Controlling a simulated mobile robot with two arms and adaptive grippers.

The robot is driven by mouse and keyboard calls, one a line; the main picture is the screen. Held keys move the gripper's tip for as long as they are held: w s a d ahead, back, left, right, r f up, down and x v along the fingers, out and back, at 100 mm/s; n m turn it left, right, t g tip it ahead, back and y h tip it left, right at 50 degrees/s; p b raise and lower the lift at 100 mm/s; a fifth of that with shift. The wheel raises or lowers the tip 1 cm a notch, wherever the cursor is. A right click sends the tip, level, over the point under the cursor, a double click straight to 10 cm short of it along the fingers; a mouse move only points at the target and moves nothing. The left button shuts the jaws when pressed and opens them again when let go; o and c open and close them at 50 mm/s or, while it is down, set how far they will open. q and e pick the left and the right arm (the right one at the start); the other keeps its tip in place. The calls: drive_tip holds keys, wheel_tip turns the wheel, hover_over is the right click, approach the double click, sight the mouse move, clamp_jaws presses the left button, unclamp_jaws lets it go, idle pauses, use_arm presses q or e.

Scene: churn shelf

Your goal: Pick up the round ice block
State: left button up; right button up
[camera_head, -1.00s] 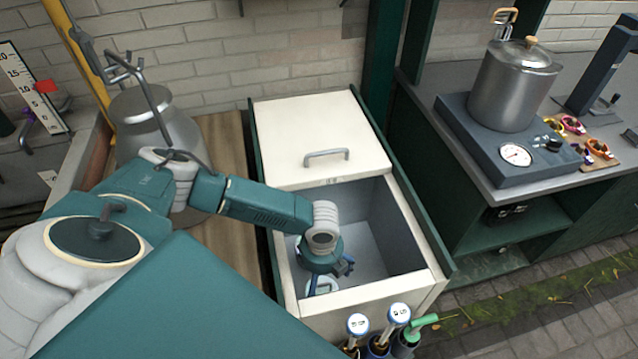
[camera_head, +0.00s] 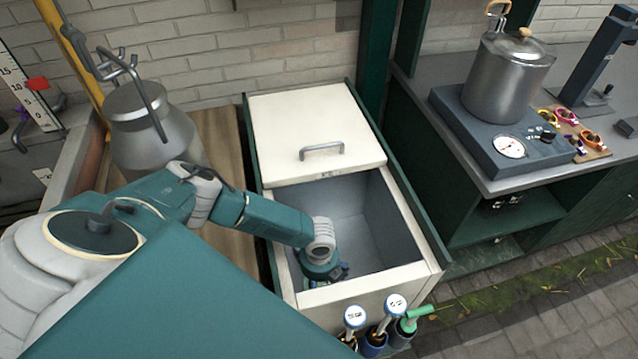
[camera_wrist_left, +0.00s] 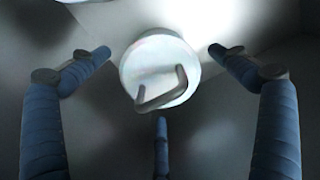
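The round ice block (camera_wrist_left: 160,66) is a pale, whitish disc with a dark bent handle on its face, seen in the left wrist view. It lies inside the white chest (camera_head: 365,291), whose front half is open. My left gripper (camera_wrist_left: 159,80) is open, its three blue fingers spread around the block with gaps, and I see no contact. In the head view my left gripper (camera_head: 324,272) is down in the chest near its front left corner. There the block is hidden behind the gripper and the chest wall. My right gripper is not in view.
A white lid (camera_head: 315,115) with a metal handle covers the chest's back half. Tools in holders (camera_head: 375,330) stand at the chest's front. A metal can (camera_head: 150,130) is at left. A pot (camera_head: 508,80) on a scale stands on the right counter.

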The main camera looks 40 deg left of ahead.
use_arm(q)
drive_tip(key=c, duration=1.7)
drive_tip(key=shift+w, duration=0.1)
drive_tip(key=shift+r, duration=0.15)
